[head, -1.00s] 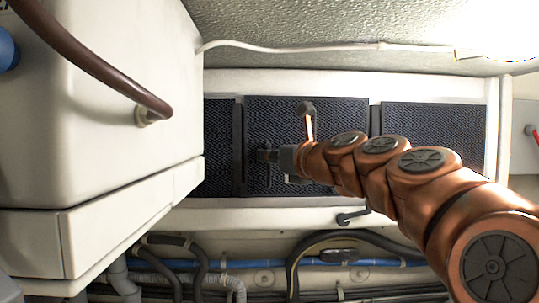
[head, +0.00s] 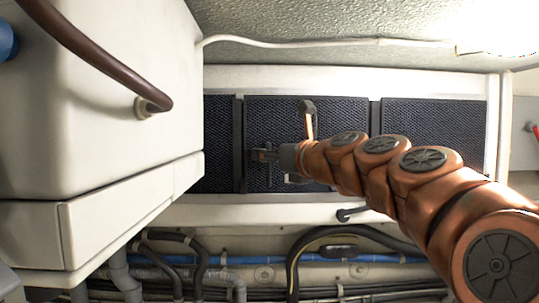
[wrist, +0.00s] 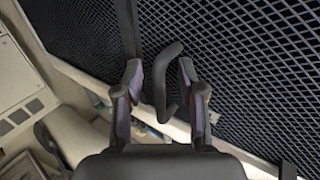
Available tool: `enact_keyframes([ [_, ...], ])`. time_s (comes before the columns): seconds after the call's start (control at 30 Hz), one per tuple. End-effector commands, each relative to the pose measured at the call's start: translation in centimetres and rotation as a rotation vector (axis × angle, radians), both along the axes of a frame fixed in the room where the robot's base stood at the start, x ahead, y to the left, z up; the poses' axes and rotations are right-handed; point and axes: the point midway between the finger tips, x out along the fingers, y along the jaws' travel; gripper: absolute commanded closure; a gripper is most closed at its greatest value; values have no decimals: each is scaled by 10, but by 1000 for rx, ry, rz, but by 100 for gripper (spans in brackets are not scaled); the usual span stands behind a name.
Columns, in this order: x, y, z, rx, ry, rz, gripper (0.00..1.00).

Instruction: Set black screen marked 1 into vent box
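Several black mesh screens stand side by side in a white frame, which appears to be the vent box (head: 345,207). The middle screen (head: 350,118) is behind my gripper; no number is readable, so I cannot tell which is marked 1. My gripper (head: 262,154) is at the left part of this screen. In the wrist view my gripper (wrist: 160,68) has its fingers apart, with a dark curved handle (wrist: 170,60) between them. I see gaps beside the handle, so it does not look clamped. How the handle joins the mesh is hidden.
A large white housing (head: 110,110) with a brown hose (head: 100,65) stands close on the left. A small dark lever (head: 352,213) is on the lower rim. Hoses and blue cables (head: 270,259) run below. A white cable (head: 320,44) runs along the ceiling.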

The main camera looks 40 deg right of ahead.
Motion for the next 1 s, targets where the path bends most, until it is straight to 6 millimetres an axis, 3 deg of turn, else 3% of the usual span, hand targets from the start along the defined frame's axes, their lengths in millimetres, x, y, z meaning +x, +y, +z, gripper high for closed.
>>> enact_keyframes([
  [0.17, -13, -1, 0, 0, -1, -4, 60],
  [0.7, -97, 5, 1, -1, -1, -3, 60],
  [1.0, -119, 6, 1, -1, -2, -2, 60],
])
